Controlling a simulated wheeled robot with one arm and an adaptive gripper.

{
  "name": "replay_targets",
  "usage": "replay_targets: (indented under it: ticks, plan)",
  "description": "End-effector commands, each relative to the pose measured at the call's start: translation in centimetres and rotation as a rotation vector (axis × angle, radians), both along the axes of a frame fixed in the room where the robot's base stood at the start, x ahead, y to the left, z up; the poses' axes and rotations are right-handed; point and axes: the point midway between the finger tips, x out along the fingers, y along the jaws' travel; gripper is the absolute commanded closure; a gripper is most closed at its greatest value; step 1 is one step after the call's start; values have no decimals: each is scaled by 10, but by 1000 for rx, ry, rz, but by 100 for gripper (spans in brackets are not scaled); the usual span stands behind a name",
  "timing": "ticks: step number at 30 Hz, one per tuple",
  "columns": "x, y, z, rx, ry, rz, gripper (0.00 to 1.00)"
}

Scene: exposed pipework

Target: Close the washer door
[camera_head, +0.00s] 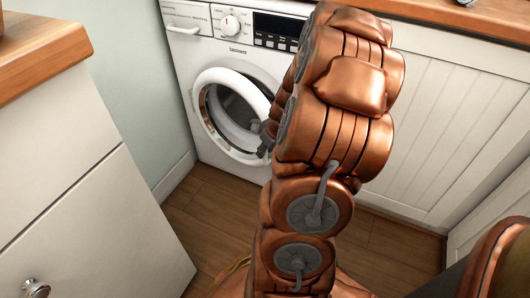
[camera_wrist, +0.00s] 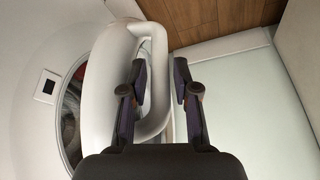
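The white washer (camera_head: 215,48) stands against the back wall in the head view. Its round door (camera_head: 205,122) is ajar; in the wrist view the door (camera_wrist: 101,75) stands out from the washer front (camera_wrist: 28,50), beside the dark opening. The door's white looped handle (camera_wrist: 158,78) runs between the two fingers of my gripper (camera_wrist: 159,92). The fingers are open, one on each side of the handle, with small gaps showing. In the head view my arm covers the washer's right part, and my gripper (camera_head: 267,137) shows only partly beside the door.
A white cabinet with a wooden top (camera_head: 75,160) stands close on the left. White panelled cabinets (camera_head: 450,120) under a wooden counter stand right of the washer. Brown wooden floor (camera_head: 205,210) is bare between them.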

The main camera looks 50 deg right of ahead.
Motion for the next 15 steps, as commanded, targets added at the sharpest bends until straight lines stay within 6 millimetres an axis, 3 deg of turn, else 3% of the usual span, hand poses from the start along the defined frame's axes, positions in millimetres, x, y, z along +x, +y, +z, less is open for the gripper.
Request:
replay_targets:
  ticks: [4, 15]
  plan:
    - [3, 0, -10, 0, 0, 0, 70]
    - [4, 0, -11, 0, 0, -1, 73]
